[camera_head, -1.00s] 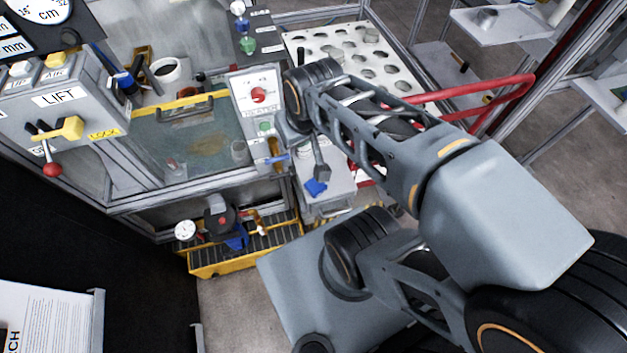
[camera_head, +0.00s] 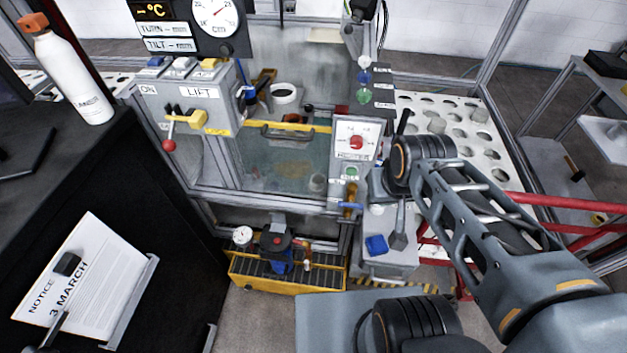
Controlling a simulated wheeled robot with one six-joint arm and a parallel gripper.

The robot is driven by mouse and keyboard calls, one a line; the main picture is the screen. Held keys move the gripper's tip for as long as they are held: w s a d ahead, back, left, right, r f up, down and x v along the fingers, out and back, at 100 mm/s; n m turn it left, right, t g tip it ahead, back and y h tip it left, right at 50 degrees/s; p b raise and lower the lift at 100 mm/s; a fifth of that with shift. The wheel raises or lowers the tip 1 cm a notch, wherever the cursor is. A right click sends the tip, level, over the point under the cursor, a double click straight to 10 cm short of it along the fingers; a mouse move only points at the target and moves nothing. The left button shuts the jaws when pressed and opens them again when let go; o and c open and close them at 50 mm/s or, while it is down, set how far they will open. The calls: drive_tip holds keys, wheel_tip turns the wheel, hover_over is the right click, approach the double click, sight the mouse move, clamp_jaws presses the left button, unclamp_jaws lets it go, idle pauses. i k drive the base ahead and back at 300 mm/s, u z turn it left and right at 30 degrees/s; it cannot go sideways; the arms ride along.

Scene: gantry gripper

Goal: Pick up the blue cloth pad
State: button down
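The blue cloth pad (camera_head: 376,245) lies on the pale grey top of a small cart or stand (camera_head: 392,264), right of the picture's middle. Its upper side shows uncovered. A grey tool-like shaft with a broader end (camera_head: 398,240) is just right of the pad; I cannot tell whether they touch. My arm comes in from the lower right, and its black-ringed joint is above and to the right of the pad. I cannot make out my gripper's fingers, and nothing of mine visibly touches the pad.
A glazed cabinet with a yellow bar (camera_head: 290,126) stands behind, with a control box with a red knob (camera_head: 356,142) at its right. A yellow crate (camera_head: 285,277) is left of the cart. Red rails (camera_head: 570,203) and a white perforated rack (camera_head: 455,128) are at the right.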

sight(376, 245)
drive_tip(key=k, duration=1)
drive_tip(key=u, duration=1.05)
drive_tip(key=i, duration=1)
drive_tip(key=z, duration=1.65)
